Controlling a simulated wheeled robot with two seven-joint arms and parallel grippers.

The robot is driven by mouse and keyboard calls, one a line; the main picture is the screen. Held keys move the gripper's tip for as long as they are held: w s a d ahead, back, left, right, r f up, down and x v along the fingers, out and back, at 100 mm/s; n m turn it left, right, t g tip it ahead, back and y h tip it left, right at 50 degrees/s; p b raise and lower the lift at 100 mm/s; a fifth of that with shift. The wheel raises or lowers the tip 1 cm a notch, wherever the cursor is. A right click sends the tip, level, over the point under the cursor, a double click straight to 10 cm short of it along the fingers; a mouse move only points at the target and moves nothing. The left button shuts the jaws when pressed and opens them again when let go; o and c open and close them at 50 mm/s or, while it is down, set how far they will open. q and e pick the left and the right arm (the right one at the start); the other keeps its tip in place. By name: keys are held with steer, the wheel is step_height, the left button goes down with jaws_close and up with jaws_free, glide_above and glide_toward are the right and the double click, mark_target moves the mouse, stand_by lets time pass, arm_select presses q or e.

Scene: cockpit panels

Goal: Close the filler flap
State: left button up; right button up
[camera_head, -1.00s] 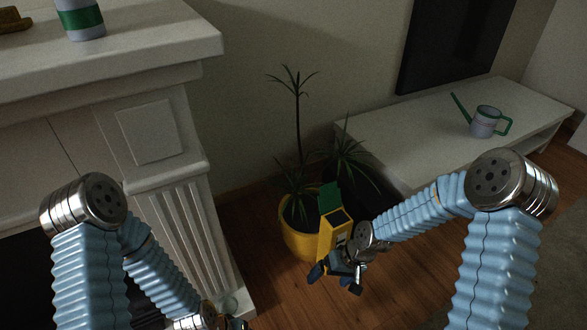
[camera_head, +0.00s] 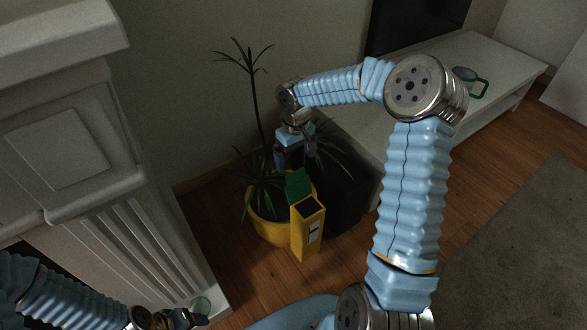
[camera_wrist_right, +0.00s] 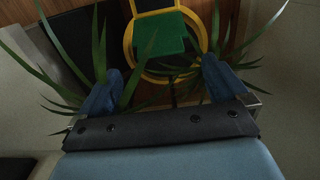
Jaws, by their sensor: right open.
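The filler flap (camera_head: 298,185) is a green plate standing raised at the back top edge of a yellow box (camera_head: 307,228). The box's dark opening faces up. My right gripper (camera_head: 295,156) is above and behind the flap, over the plant, pointing down, with nothing between its fingers. In the right wrist view, the two blue fingers (camera_wrist_right: 162,86) are spread wide, and the green flap (camera_wrist_right: 158,34) shows ahead between them, apart from both. My left gripper (camera_head: 182,318) is at the bottom left, partly cut off, so its jaws are unclear.
A yellow pot (camera_head: 267,228) with a long-leaved plant (camera_head: 248,75) stands right behind the box, its leaves around my right gripper. A white fireplace (camera_head: 125,215) is on the left. Wooden floor is clear in front.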

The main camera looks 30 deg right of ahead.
mark_target(295, 173)
step_height(295, 173, down, 6)
steer(key=shift+r, duration=0.15)
